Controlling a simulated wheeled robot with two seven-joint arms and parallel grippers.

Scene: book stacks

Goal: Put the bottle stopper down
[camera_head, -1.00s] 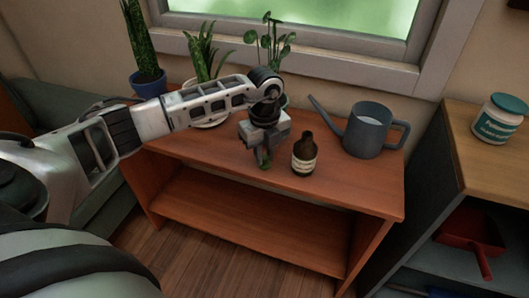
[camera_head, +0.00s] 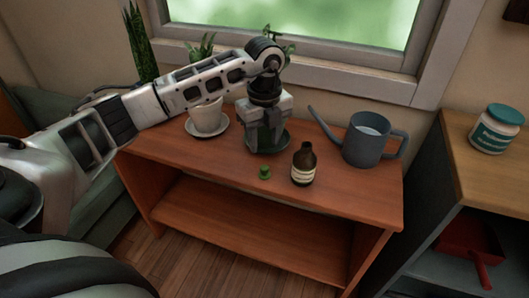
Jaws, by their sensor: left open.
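The green bottle stopper (camera_head: 264,172) stands on the wooden table's top (camera_head: 222,160), near its front edge. A brown bottle (camera_head: 303,165) with a pale label stands upright just right of the stopper, apart from it. My left gripper (camera_head: 265,143) is open and empty, pointing down above and behind the stopper, clear of it. It hides part of a plant pot behind it. My right gripper does not show.
A grey watering can (camera_head: 366,140) stands at the table's right. A white pot (camera_head: 207,117) on a saucer stands at the left, partly behind my arm. A shelf (camera_head: 457,151) with a lidded jar (camera_head: 497,129) is at right. The table's front left is clear.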

